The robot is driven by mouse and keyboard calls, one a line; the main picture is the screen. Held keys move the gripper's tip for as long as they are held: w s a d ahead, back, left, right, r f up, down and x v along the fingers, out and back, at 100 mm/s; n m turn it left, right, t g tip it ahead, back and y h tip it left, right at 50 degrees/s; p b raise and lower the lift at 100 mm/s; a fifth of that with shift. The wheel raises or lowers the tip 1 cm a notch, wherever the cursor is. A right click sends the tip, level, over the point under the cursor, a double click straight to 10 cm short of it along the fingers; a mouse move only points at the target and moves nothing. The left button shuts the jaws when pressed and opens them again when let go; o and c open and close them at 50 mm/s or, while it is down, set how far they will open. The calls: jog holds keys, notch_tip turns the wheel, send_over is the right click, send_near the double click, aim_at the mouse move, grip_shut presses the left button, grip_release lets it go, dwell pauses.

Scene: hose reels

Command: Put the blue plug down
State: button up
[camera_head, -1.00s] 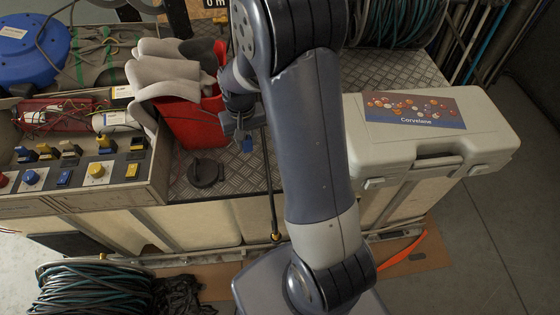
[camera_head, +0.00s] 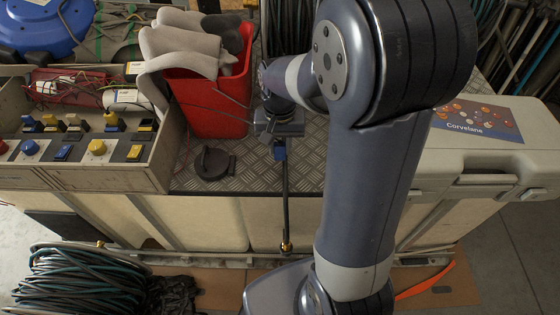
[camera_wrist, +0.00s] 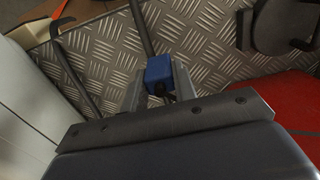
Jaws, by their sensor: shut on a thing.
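The blue plug (camera_head: 279,151) is held in my gripper (camera_head: 279,140), which points down over the diamond-plate top (camera_head: 250,170) just right of the red bin. In the wrist view the blue plug (camera_wrist: 158,70) sits between the two grey fingers of my gripper (camera_wrist: 157,85), with the metal plate beyond it. My gripper is shut on the plug. I cannot tell whether the plug touches the plate. A dark rod or hose (camera_head: 285,200) runs down near the plug to a brass end over the front edge.
A red bin (camera_head: 215,110) with grey gloves stands left of my gripper. A black round cap (camera_head: 212,163) lies on the plate in front of it. A switch panel (camera_head: 85,150) is further left. A pale case (camera_head: 470,165) is at the right. Bare plate shows around the plug.

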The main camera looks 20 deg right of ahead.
aim_at(280, 158)
jog(key=shift+f+b, duration=0.35)
jog(key=shift+f, duration=2.15)
jog(key=shift+f, duration=0.15)
jog(key=o, duration=1)
notch_tip(280, 158, up, 12)
jog(key=shift+r+p, duration=0.2)
jog(key=shift+p, duration=0.85)
